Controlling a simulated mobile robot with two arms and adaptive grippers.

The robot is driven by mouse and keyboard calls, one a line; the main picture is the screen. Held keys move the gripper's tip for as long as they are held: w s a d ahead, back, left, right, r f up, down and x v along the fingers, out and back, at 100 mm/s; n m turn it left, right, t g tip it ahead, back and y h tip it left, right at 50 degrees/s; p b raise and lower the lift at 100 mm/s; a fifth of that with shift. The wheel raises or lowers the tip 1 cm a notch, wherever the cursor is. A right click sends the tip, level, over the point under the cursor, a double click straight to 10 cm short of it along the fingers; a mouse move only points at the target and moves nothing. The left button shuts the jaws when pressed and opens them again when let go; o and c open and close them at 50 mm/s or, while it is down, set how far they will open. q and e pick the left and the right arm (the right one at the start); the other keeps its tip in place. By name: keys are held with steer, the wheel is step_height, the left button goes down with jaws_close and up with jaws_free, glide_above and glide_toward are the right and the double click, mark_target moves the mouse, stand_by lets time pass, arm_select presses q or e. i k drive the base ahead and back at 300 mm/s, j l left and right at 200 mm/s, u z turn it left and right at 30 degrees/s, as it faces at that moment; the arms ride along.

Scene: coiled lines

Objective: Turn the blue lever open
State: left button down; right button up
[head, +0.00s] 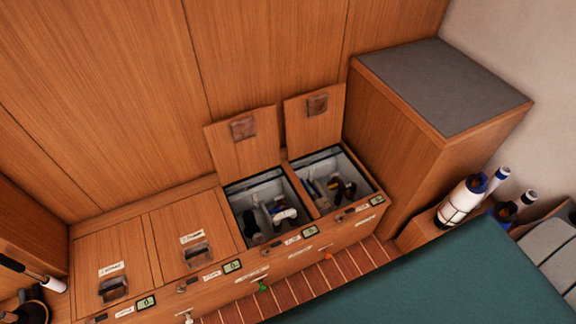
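I cannot make out a blue lever for certain. Small coloured handles stick out below the front of the wooden bench: a green one (262,286), an orange-red one (328,256) and a white one (188,318) at the bottom edge. Small blue parts show among white and dark items inside the open left compartment (239,189) and the open right compartment (311,160), but they are too small to tell what they are. Neither of my grippers is in view.
Two hatch lids (250,155) (312,128) stand raised against the wood wall; two lids at left (110,255) (195,235) are closed. A grey-topped cabinet (445,85) stands right of the bench. A green surface (440,280) fills the lower right, beside white-and-blue bottles (460,203).

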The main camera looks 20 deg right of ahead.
mark_target(278, 209)
steer(key=z, duration=0.7)
